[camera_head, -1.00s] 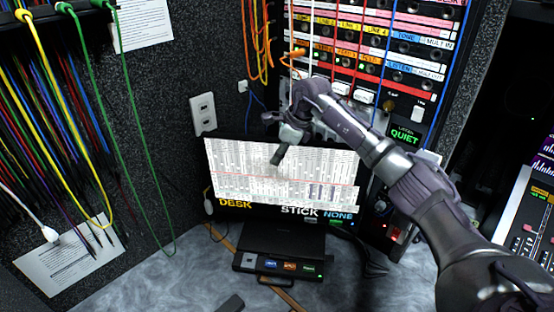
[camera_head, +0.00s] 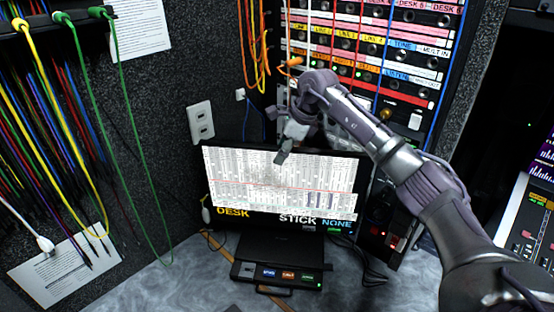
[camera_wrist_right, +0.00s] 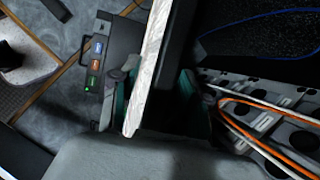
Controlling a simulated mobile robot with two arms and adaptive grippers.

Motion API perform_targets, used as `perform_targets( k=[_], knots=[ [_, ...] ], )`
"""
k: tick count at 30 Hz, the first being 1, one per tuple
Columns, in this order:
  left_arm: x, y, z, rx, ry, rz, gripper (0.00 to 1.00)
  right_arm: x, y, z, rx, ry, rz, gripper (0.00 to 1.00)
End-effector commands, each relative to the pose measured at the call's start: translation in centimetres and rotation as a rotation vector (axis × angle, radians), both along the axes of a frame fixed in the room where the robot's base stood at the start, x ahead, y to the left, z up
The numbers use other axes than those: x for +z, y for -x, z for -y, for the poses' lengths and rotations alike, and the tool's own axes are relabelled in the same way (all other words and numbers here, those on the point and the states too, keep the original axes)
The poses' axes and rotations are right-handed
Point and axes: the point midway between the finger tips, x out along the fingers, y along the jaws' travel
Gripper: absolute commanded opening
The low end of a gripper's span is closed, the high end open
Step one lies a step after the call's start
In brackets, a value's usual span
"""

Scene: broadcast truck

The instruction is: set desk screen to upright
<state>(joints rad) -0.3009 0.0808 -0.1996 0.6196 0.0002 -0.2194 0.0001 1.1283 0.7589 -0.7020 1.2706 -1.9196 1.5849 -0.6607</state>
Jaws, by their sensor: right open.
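The desk screen (camera_head: 265,205) stands on its dark base (camera_head: 278,247), its lit face toward me. Its exact tilt is hard to tell from here. My right gripper (camera_head: 284,148) is at the middle of its top edge, with one finger in front of the face. In the right wrist view, the screen (camera_wrist_right: 153,65) runs edge-on between the two open fingers of this gripper (camera_wrist_right: 155,108). One finger is on the lit side and the other on the dark back side. I cannot tell whether either finger touches the screen. My left gripper is out of view.
A rack of labelled panels (camera_head: 365,40) stands close behind the screen, with orange cables (camera_head: 256,50) beside it. Coloured cables (camera_head: 50,120) hang at the left. A control console (camera_head: 530,215) is at the right. The grey desktop (camera_head: 180,285) is mostly clear at front left.

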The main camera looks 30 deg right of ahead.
Motion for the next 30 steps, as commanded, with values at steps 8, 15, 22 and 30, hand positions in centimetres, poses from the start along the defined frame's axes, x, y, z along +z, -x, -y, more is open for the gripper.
perform_targets(
  k=[8, 15, 22, 30],
  knots=[
    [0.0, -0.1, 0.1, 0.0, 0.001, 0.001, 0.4, 5.3, 1.7, 1.5, -0.002, 0.002, 0.004, 0.46],
    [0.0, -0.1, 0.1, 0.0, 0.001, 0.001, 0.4, 7.0, 2.3, 2.0, -0.002, 0.001, 0.001, 0.46],
    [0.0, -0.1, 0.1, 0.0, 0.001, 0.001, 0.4, 7.1, 2.3, 2.0, -0.002, 0.001, 0.001, 0.46],
    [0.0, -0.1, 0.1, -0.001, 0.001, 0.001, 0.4, 7.1, 2.3, 2.0, -0.001, 0.0, 0.002, 0.46]
  ],
)
